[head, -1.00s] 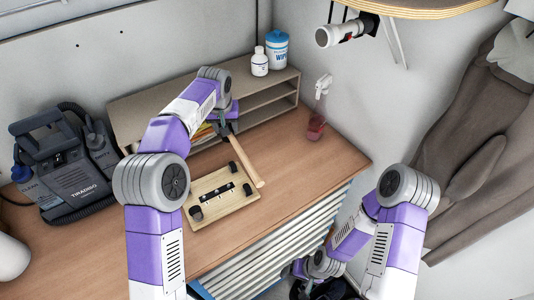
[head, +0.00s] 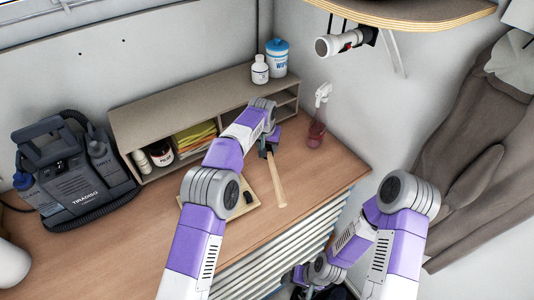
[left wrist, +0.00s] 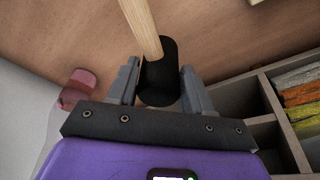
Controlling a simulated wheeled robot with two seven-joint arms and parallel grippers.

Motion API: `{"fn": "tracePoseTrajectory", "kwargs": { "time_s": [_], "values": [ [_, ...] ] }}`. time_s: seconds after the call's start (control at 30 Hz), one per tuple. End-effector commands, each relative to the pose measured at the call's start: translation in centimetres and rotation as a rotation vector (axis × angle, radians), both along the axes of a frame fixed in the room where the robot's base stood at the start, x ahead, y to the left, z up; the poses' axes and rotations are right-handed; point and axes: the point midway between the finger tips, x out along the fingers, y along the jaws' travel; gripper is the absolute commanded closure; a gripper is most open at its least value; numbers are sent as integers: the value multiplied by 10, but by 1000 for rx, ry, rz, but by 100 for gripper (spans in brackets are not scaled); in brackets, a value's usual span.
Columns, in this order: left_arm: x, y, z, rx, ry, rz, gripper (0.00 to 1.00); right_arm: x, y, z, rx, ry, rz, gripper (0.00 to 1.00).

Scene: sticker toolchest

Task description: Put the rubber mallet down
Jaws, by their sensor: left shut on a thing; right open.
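The rubber mallet has a pale wooden handle (head: 277,182) and a black head (left wrist: 158,80). My left gripper (head: 267,146) is shut on the mallet's head. In the left wrist view the head sits between the two fingers (left wrist: 160,88) and the handle points away from the gripper. In the head view the handle hangs over the wooden workbench top (head: 325,165), right of a wooden board (head: 262,203). I cannot tell whether the mallet touches the bench. My right gripper (head: 304,277) is low at the bottom edge, below the bench front, open and mostly hidden.
A shelf unit (head: 190,100) stands along the back with coloured cloths (head: 194,138) inside. A pink spray bottle (head: 317,128) stands right of the left gripper. A dark machine (head: 72,170) fills the bench's left.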

Motion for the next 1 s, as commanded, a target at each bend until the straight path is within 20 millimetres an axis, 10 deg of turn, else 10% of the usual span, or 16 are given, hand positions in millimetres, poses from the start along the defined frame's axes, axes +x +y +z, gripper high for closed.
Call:
{"fn": "tracePoseTrajectory", "kwargs": {
  "time_s": [0.67, 0.7, 1.0],
  "values": [
    [0, 0, -39, -1, -2, 0, 100, 0, 0, 0, 0, 0, 0, 24],
    [0, 1, -41, 1, 1, 0, 47, 0, 0, 0, 0, 0, 0, 24],
    [0, 0, -40, 0, 1, 0, 25, 0, 0, 0, 0, 0, 0, 24]
  ]
}}
